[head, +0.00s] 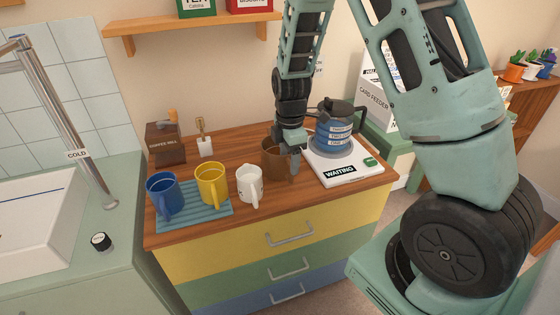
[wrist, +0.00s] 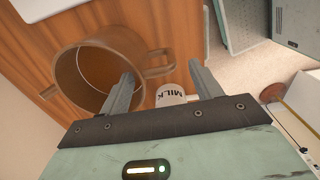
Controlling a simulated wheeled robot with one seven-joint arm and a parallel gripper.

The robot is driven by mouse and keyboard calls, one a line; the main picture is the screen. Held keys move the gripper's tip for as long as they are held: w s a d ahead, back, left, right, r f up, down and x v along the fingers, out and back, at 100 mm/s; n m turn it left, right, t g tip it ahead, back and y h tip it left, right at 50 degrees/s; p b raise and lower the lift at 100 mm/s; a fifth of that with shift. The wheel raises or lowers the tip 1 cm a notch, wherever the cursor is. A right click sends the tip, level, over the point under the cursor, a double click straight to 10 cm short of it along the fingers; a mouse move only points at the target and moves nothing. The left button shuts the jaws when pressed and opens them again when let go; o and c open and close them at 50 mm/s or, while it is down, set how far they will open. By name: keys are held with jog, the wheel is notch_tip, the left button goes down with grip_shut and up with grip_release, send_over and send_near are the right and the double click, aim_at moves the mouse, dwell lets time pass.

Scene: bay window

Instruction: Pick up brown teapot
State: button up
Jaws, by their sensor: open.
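The brown teapot (head: 270,158) stands on the wooden counter, partly hidden behind my gripper (head: 291,160) in the head view. In the wrist view the brown teapot (wrist: 80,50) is a round, open-topped vessel. A handle loop juts from its right side and a small projection from its lower left. My gripper (wrist: 161,74) is open with nothing held. In the wrist view the handle shows between the two fingers, and the left finger overlaps the teapot's rim. I cannot tell whether the fingers touch it.
A white milk jug (head: 249,184) stands close to the left of the teapot. Yellow (head: 211,183) and blue (head: 163,194) mugs stand on a blue mat (head: 194,219). To the right, a dark-lidded kettle (head: 333,133) stands on a white scale (head: 352,166) labelled WAITING.

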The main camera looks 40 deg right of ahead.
jog(key=shift+s+f, duration=0.1)
jog(key=shift+f, duration=3.05)
jog(key=shift+r, duration=0.1)
grip_shut()
